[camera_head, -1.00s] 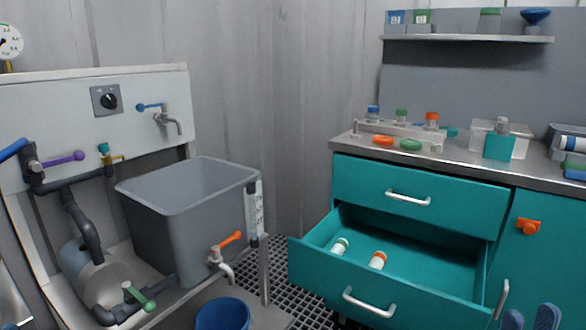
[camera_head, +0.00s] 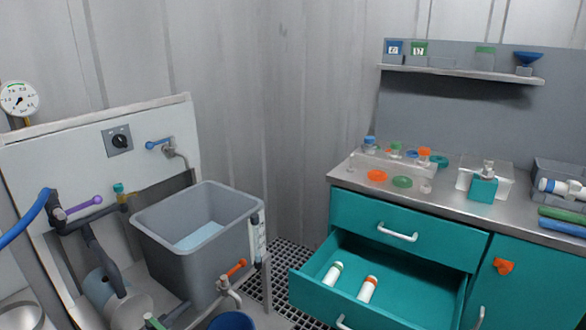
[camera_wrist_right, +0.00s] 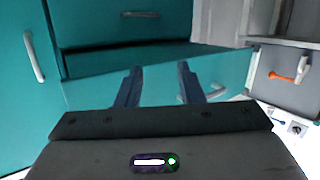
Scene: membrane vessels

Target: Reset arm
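My right gripper (camera_wrist_right: 159,82) shows in the right wrist view. Its two dark fingers are well apart, with nothing between them. Beyond the fingers is the front of the open teal drawer (camera_wrist_right: 215,80). The drawer also shows in the head view (camera_head: 420,290), pulled out. It holds a green-capped white bottle (camera_head: 332,275) and an orange-capped white bottle (camera_head: 367,290), both lying on their sides. Neither gripper is in the head view. My left gripper is in no current view.
A grey tank (camera_head: 170,255) with water stands at left, with an orange-handled tap (camera_head: 232,272) and a blue bucket (camera_head: 232,321) below. The worktop (camera_head: 440,200) holds a bottle rack, coloured rings and a clear box. A shelf (camera_head: 450,73) hangs above.

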